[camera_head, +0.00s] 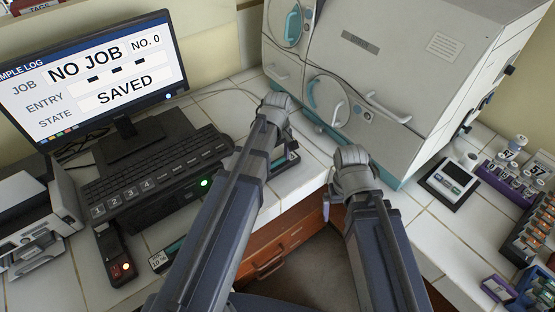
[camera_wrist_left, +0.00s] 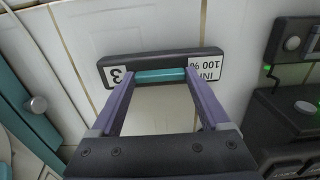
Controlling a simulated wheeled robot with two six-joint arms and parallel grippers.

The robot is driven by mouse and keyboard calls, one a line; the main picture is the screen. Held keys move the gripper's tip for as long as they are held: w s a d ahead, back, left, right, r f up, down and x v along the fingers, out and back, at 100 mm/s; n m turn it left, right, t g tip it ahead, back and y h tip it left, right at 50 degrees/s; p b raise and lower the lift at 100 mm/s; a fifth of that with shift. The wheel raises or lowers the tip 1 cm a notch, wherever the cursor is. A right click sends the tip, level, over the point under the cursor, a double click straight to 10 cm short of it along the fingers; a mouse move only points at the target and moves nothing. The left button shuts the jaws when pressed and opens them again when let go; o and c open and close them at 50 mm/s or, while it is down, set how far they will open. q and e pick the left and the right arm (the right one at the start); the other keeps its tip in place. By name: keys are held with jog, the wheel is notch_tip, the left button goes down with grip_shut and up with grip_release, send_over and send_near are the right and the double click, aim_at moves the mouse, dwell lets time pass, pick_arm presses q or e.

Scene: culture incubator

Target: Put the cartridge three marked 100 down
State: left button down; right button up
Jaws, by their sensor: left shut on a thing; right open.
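My left gripper (camera_wrist_left: 157,80) is shut on a dark cartridge (camera_wrist_left: 160,72) with a teal middle, seen in the left wrist view. White labels at its ends read "3" and "INT 100 %". The cartridge is over the white tiles; I cannot tell whether it touches them. In the head view my left gripper (camera_head: 277,104) is between the keyboard and the incubator, and its arm hides much of the area. Part of a dark and teal piece (camera_head: 286,160) shows beside that arm. My right gripper (camera_head: 351,160) is open and empty near the counter's front edge.
The incubator (camera_head: 345,70) stands behind. A keyboard unit (camera_head: 160,172) and monitor (camera_head: 95,75) are at left. Another labelled cartridge (camera_head: 167,254) lies on the front tiles, near a handheld device (camera_head: 115,255). A small scale (camera_head: 450,181) and vial racks (camera_head: 512,183) are at right.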

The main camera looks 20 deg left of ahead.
aim_at(277, 161)
pick_arm(q)
jog(key=shift+f, duration=0.1)
grip_release()
notch_tip(277, 161, up, 12)
jog(key=p, duration=1.2)
jog(key=shift+c, duration=0.2)
